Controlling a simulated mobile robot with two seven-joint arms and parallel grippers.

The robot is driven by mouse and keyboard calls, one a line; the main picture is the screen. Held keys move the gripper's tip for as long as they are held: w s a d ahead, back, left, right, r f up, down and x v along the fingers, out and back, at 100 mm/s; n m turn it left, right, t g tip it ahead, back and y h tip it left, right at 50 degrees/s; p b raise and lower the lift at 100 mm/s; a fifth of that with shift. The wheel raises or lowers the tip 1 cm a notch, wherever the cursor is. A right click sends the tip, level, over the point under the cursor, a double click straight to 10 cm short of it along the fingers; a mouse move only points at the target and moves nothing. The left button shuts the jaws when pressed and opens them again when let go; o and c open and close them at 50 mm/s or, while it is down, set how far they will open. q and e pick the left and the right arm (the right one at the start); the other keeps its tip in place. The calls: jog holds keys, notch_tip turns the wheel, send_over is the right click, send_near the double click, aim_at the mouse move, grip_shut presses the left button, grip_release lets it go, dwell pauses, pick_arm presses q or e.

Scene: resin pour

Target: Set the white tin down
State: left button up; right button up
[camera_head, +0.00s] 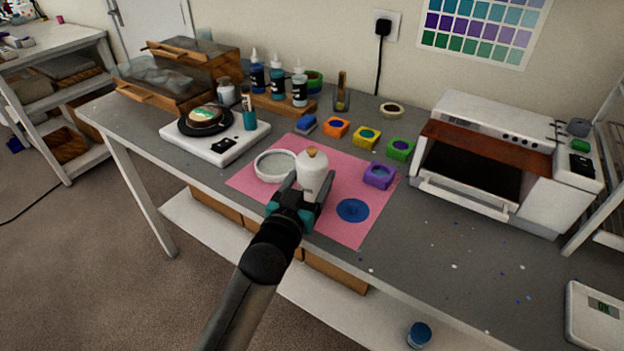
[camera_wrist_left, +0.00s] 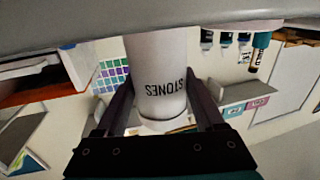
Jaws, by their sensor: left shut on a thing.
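The white tin (camera_head: 312,172) has a tan knob on top and stands upright over the pink mat (camera_head: 335,232). In the left wrist view the tin (camera_wrist_left: 157,75) reads "STONES", upside down in that picture. My left gripper (camera_head: 302,197) comes in from the front edge of the table and is shut on the tin, one finger on each side. The tin's base is hidden behind the gripper in the head view, so I cannot tell whether it touches the mat. My right gripper is not in view.
A white round dish (camera_head: 275,165) sits just left of the tin. A blue round patch (camera_head: 352,210) lies to its right, and a purple mould (camera_head: 378,175) beyond that. Other coloured moulds stand behind. A white oven (camera_head: 510,160) is at right. The mat's front right is bare.

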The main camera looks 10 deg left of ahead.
pick_arm(q)
jog(key=shift+f, duration=0.1)
jog(key=o, duration=1.4)
